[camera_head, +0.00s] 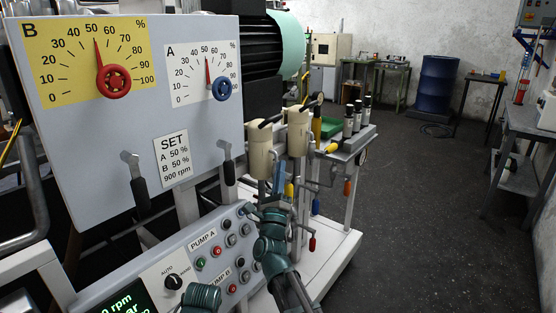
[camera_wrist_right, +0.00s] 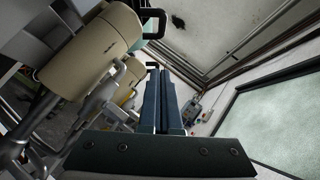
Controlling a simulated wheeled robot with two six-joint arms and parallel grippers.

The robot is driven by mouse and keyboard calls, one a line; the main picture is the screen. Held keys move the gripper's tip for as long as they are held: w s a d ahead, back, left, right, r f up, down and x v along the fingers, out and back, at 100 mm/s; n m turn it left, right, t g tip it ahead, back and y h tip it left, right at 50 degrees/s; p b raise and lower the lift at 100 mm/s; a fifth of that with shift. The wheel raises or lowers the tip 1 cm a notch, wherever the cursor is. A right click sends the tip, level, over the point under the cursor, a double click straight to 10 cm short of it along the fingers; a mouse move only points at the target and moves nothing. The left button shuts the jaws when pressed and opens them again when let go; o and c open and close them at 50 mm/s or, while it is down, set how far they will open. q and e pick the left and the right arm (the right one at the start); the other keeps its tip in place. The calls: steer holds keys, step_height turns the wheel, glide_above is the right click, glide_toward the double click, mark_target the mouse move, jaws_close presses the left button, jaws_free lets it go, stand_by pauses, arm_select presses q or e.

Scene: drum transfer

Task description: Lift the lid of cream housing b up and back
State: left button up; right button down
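Two cream housings stand side by side behind the control panel in the head view: a left one (camera_head: 260,158) and a right one (camera_head: 298,132). Each has a dark handle at its top; both lids look down. I cannot read which is b. In the wrist view a large cream housing (camera_wrist_right: 88,45) is at upper left, with a black handle (camera_wrist_right: 153,22) at its right. My right gripper (camera_wrist_right: 160,78) has its two blue fingers side by side, shut, with nothing seen between them. In the head view the right gripper (camera_head: 280,177) is beside the housings. My left gripper is out of view.
The sloped control panel (camera_head: 220,250) and the dial board (camera_head: 130,110) fill the left. Pipes and small coloured valve handles surround the housings. A bench with dark bottles (camera_head: 348,122) stands just behind. The floor (camera_head: 430,220) on the right is clear.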

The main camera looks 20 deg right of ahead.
mark_target(264, 126)
steer(key=a+r+p+x, duration=0.1)
steer(key=a+p+x, duration=0.1)
steer(key=p+x, duration=0.6)
steer(key=x, duration=0.4)
steer(key=shift+s+r, duration=0.25)
steer(key=shift+r, duration=0.05)
steer(key=shift+a, duration=0.15)
steer(key=r+n+y+p, duration=0.2)
steer(key=p, duration=0.2)
steer(key=w+a+r+n+g+y+p, duration=0.1)
steer(key=r+n+y+p, duration=0.1)
steer(key=p, duration=0.3)
steer(key=w+r+n+g+y+p, duration=0.1)
steer(key=r+n+y+p, duration=0.1)
steer(key=r+n+p, duration=0.1)
steer(key=shift+a+r+n+p, duration=0.3)
steer(key=shift+n+p, duration=0.2)
steer(key=shift+p, duration=0.4)
steer(key=shift+w+a+r+n+p, duration=0.3)
steer(key=shift+w+a+r+p, duration=0.15)
steer(key=shift+w+p, duration=0.25)
steer(key=shift+s+f, duration=0.1)
